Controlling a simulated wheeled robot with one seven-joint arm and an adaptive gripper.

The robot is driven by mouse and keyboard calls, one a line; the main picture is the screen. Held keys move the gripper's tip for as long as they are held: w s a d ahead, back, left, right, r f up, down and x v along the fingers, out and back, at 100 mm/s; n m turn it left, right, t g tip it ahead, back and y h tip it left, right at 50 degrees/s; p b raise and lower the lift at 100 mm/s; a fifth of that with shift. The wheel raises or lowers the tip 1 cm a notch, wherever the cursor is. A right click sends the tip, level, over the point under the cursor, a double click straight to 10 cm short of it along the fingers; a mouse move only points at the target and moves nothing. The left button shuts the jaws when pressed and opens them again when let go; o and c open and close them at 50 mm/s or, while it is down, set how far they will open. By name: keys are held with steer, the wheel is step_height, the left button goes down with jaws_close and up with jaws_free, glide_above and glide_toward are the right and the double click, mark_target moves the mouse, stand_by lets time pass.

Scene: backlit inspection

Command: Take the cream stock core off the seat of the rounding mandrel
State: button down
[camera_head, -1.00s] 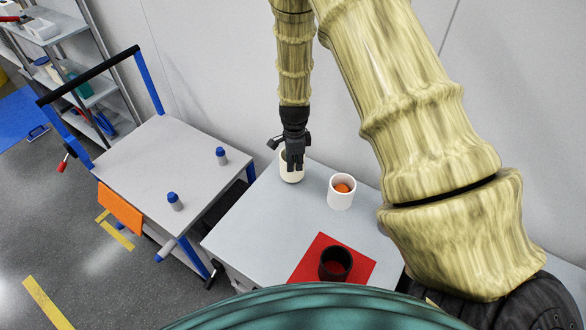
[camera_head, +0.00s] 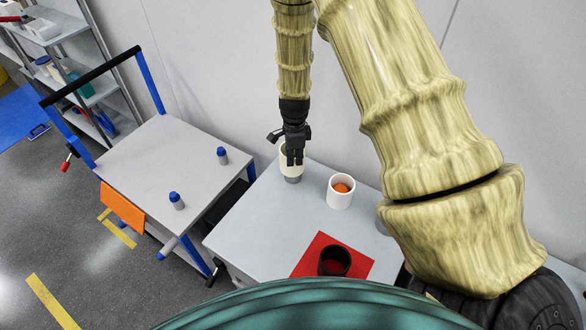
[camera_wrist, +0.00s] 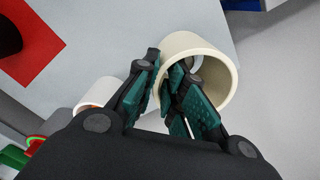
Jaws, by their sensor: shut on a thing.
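The cream stock core (camera_head: 285,160) is a short hollow ring at the back of the grey table. My gripper (camera_head: 294,160) points down and is shut on its near wall. In the wrist view my gripper (camera_wrist: 170,75) has one finger outside the core (camera_wrist: 228,60) and one inside its bore. A grey cylinder (camera_head: 293,180), apparently the mandrel, shows below the core. The core stands higher around it, and I cannot tell whether it is fully clear. A light rim shows through the bore in the wrist view.
A white cup (camera_head: 340,202) with something orange inside stands close to the right of my gripper. A black cup (camera_head: 335,259) stands on a red mat (camera_head: 362,267) nearer the front. A cart (camera_head: 150,160) with two blue-capped items is at left. The table's left front is clear.

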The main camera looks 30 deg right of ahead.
steer(key=shift+r+p, duration=1.5)
steer(key=shift+r, duration=0.7)
